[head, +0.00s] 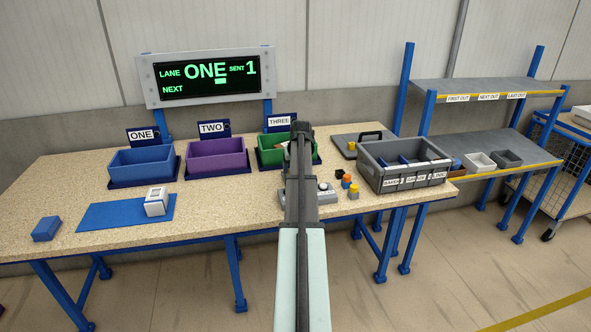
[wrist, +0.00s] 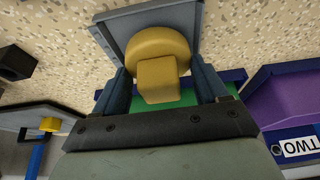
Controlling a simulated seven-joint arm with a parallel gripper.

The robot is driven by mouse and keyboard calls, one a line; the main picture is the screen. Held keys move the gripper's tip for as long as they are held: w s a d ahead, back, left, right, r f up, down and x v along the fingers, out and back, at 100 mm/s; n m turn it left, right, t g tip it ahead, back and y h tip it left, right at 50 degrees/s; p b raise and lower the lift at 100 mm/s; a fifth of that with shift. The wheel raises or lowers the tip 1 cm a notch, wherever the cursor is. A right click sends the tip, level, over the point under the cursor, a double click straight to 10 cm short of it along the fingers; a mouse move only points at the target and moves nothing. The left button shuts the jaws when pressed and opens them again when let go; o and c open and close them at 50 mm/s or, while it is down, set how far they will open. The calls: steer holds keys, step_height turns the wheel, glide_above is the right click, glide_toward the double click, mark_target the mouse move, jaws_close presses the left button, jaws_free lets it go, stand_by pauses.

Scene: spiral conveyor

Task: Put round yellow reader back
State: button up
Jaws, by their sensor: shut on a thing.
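In the wrist view, the round yellow reader (wrist: 143,50) with its square yellow knob is between the two fingers of my gripper (wrist: 158,82), which is shut on it. A grey square plate (wrist: 112,27) shows right behind the reader; I cannot tell whether it is part of it. In the head view my arm hides the fingers and the reader. The arm reaches across the table to the front of the green bin (head: 268,154) under sign THREE. The green bin also shows behind the fingers in the wrist view.
A blue bin (head: 141,163) and a purple bin (head: 215,155) stand left of the green one. A white box (head: 156,203) is on the blue mat (head: 115,214). Right of my arm are small coloured pieces (head: 346,182), a grey crate (head: 378,180) and a handled grey board (head: 342,147).

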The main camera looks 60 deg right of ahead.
steer(key=shift+f, duration=0.3)
steer(key=shift+f, duration=0.1)
steer(key=o, duration=0.9)
steer(key=shift+f, duration=0.1)
steer(key=shift+o, duration=0.2)
steer(key=v, duration=1.4)
steer(key=shift+s+f, duration=0.15)
steer(key=shift+s, duration=0.1)
